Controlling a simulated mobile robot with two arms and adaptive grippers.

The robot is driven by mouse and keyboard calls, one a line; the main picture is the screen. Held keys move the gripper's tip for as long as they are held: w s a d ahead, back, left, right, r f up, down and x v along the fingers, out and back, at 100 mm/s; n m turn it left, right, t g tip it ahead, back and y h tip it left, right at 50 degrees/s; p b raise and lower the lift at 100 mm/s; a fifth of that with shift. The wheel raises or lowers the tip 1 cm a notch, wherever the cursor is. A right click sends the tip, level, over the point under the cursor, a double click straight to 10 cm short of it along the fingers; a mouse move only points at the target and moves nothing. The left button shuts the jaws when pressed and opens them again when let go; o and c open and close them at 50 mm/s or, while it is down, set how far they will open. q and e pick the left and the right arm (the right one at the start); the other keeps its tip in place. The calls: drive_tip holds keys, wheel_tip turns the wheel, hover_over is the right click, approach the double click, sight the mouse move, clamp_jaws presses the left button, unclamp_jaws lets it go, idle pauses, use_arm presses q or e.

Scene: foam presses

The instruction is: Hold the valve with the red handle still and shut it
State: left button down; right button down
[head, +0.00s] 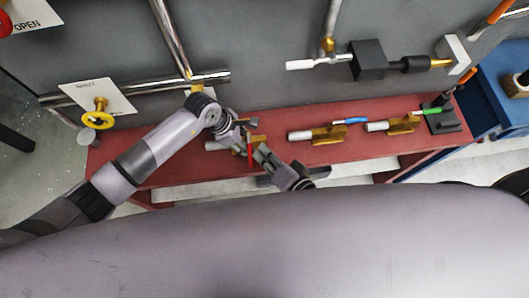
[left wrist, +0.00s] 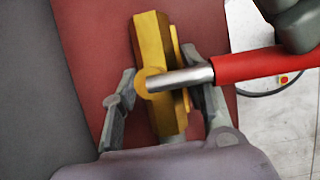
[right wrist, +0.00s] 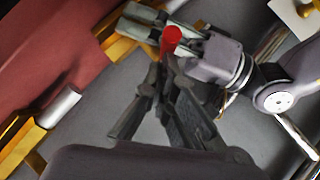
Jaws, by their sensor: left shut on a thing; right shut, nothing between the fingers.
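The valve with the red handle has a brass body (left wrist: 155,60) that lies on the red beam. Its red handle (left wrist: 265,65) points crosswise to the body; it also shows in the head view (head: 250,153) and end-on in the right wrist view (right wrist: 171,38). My left gripper (left wrist: 163,95) is shut on the brass body, one finger on each side. My right gripper (head: 258,152) is shut and empty, close beside the red handle. In the right wrist view its fingertips (right wrist: 160,68) are just below the handle's end; I cannot tell whether they touch it.
To the right on the red beam (head: 200,168) lie a valve with a blue handle (head: 350,121) and one with a green handle (head: 425,111). A yellow handwheel (head: 98,120) and pipes are on the grey wall. A blue frame (head: 495,85) stands at the right.

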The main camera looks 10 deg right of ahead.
use_arm(q)
drive_tip(key=shift+s+d, duration=0.4)
drive_tip(key=shift+d, duration=0.1)
use_arm(e)
drive_tip(key=shift+a+f, duration=0.1)
drive_tip(key=shift+a, duration=0.15)
use_arm(q)
drive_tip(key=shift+w+f, duration=0.1)
use_arm(e)
drive_tip(key=shift+w+d, duration=0.6)
drive_tip(key=shift+w, duration=0.1)
drive_tip(key=shift+d, duration=0.1)
use_arm(q)
drive_tip(key=shift+a, duration=0.1)
drive_tip(key=shift+w+a, duration=0.25)
drive_tip(key=shift+a, duration=0.05)
use_arm(e)
drive_tip(key=s+d+r, duration=0.6)
drive_tip(key=s+d, duration=0.1)
drive_tip(key=d, duration=0.1)
drive_tip(key=shift+s+d, duration=0.15)
drive_tip(key=shift+d, duration=0.25)
drive_tip(key=shift+r, duration=0.1)
